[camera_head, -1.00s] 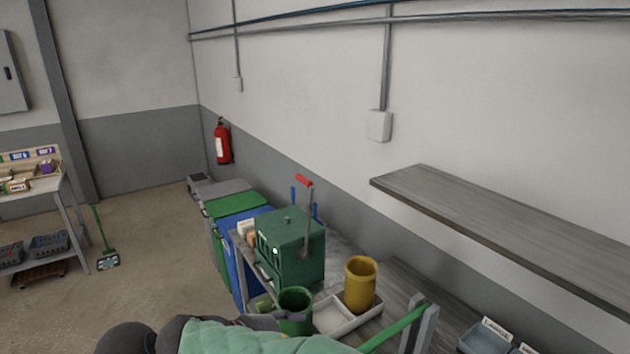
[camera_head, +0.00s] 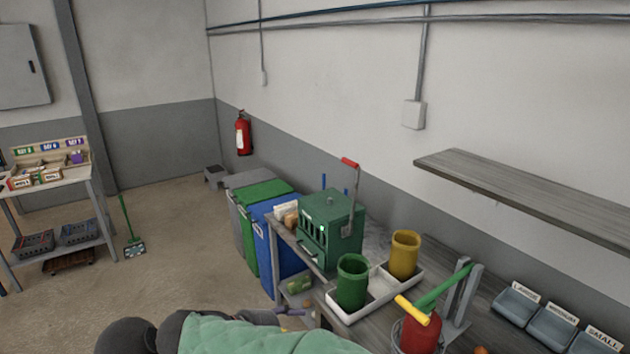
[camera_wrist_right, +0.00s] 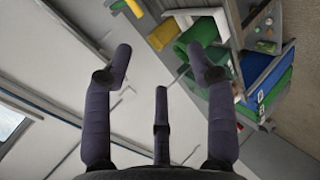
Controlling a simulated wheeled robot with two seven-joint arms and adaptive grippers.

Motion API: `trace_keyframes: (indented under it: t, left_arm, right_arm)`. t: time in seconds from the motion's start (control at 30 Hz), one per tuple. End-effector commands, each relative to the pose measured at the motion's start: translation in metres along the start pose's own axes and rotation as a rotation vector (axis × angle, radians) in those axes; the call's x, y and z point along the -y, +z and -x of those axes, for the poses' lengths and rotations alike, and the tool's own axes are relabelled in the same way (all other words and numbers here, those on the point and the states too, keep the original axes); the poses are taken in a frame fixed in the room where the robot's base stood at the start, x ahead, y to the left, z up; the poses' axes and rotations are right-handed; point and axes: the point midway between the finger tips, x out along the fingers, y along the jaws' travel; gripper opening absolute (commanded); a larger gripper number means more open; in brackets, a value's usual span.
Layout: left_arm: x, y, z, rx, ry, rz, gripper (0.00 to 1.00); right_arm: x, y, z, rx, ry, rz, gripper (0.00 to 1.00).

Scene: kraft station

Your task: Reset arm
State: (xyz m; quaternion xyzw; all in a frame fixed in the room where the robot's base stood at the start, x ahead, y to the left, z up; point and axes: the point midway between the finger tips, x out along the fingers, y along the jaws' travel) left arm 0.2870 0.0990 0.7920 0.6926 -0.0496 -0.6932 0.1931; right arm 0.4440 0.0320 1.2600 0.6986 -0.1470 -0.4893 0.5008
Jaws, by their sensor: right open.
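My right gripper (camera_wrist_right: 161,62) is open and empty in the right wrist view, its dark fingers spread apart. In the head view, a green-sleeved arm of mine (camera_head: 250,336) lies across the bottom edge. A dark gripper part (camera_head: 285,315) shows beyond it, below and left of the green cup (camera_head: 352,281); its jaws are unclear there. I cannot make out my left gripper.
A workbench holds a green machine (camera_head: 331,232) with a red-tipped lever, a white tray (camera_head: 378,290), a yellow cup (camera_head: 404,254) and a red container (camera_head: 420,334). Bins (camera_head: 278,240) stand behind it. A grey shelf (camera_head: 530,190) juts from the wall. Open floor (camera_head: 180,240) lies left.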

Motion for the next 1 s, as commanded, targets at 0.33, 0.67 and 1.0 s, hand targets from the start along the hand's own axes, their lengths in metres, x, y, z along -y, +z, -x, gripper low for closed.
trace_keyframes:
  t: [0.33,0.67,1.0]
  left_arm:
    - [0.001,0.000,-0.004,0.000,0.000,-0.001,0.40]
    - [0.004,0.000,-0.011,0.000,0.000,0.000,0.40]
    - [0.010,-0.001,-0.027,0.000,0.000,0.000,0.40]
  right_arm:
    - [0.036,-0.001,-0.037,0.025,-0.098,0.071,0.57]
    - [0.109,0.010,-0.103,0.077,-0.315,0.176,0.57]
    - [0.270,0.077,-0.200,0.182,-0.859,0.184,0.57]
